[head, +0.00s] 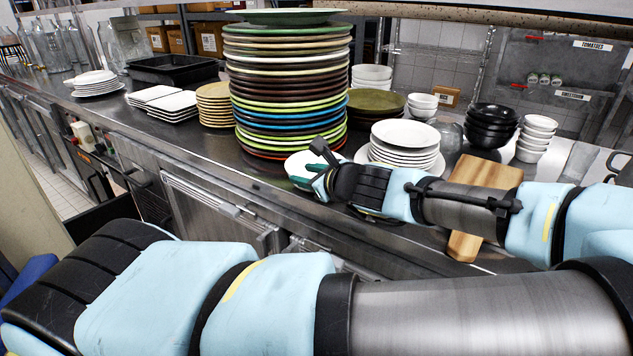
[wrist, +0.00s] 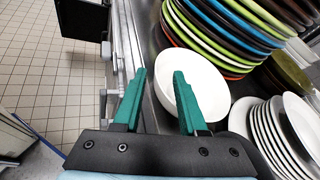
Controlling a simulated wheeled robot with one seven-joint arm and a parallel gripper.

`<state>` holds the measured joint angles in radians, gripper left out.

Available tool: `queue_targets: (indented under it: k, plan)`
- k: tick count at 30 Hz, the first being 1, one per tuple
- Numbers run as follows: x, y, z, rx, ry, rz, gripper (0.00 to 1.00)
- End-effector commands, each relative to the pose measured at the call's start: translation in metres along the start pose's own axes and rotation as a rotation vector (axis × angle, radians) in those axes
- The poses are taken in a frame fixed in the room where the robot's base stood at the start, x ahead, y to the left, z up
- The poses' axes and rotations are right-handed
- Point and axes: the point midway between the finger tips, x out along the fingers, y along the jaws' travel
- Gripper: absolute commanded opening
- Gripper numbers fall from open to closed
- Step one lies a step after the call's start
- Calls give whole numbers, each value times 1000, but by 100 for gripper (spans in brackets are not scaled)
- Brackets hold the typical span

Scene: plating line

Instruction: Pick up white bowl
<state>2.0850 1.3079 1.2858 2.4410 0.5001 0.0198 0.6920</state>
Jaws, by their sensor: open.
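The white bowl (head: 297,164) stands on the steel counter, close to its front edge and in front of the tall stack of coloured plates. It fills the upper middle of the wrist view (wrist: 208,88). My gripper (head: 312,164) is at the bowl, partly covering it in the head view. In the wrist view my gripper (wrist: 160,72) is open, with its green fingers apart. The right finger overlaps the inside of the bowl, and the left finger is outside its left rim. I cannot tell whether either finger touches it.
The coloured plate stack (head: 290,85) rises just behind the bowl. A stack of white plates (head: 405,145) stands close on its right. A wooden board (head: 485,180), black bowls (head: 491,125) and small white bowls (head: 536,138) are farther right. The counter's front edge drops to the tiled floor (wrist: 50,60).

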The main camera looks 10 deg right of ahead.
Motion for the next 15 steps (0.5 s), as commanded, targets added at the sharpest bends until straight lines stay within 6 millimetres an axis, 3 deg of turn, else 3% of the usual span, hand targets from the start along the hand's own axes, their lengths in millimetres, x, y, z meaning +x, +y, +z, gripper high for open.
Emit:
queue_targets:
  k: [7,15]
  plan:
    - [15,1,1,3,-2,1,42]
    - [49,3,-1,3,-2,1,42]
